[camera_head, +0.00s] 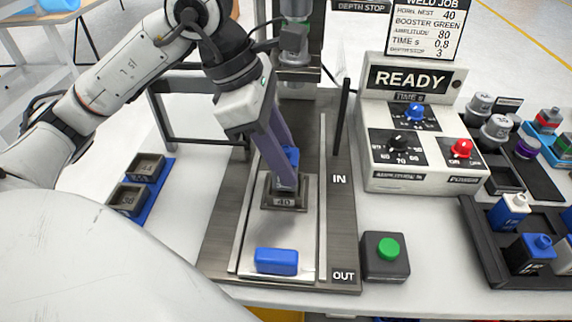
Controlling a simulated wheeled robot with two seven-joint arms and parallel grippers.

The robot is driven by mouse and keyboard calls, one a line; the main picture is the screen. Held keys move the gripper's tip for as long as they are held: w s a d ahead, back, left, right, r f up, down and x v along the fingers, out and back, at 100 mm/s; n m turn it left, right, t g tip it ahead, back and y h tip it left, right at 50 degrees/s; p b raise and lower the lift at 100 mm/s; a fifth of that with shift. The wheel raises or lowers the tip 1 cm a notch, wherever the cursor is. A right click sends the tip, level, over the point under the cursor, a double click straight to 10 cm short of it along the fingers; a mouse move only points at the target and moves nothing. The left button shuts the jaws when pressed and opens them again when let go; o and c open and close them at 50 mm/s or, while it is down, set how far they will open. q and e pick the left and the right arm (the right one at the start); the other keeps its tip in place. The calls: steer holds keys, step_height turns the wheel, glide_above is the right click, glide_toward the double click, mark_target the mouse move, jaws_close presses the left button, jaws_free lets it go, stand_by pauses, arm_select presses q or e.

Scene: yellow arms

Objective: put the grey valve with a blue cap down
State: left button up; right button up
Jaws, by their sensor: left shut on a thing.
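My left gripper (287,183) reaches in from the upper left, fingers pointing down, over the nest block marked 40 (284,202) on the slide. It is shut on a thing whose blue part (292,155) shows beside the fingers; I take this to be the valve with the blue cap. The fingers hide most of its body, so I cannot tell whether it touches the nest. My right gripper is not in view.
A blue block (276,261) lies at the slide's OUT end. A green button box (385,257) stands right of it. The READY control box (412,130) is at the back right. Black trays with bottles (510,211) stand at right, dark nests (149,166) on a blue strip at left.

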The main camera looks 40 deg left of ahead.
arm_select(q)
steer(key=shift+f, duration=0.9)
steer(key=shift+f, duration=0.2)
steer(key=o, duration=1.1)
steer(key=shift+w, duration=0.1)
steer(key=shift+r, duration=0.1)
steer(key=shift+a+r, duration=0.15)
steer(key=shift+r, duration=0.4)
steer(key=p+v, duration=0.1)
steer(key=v, duration=1)
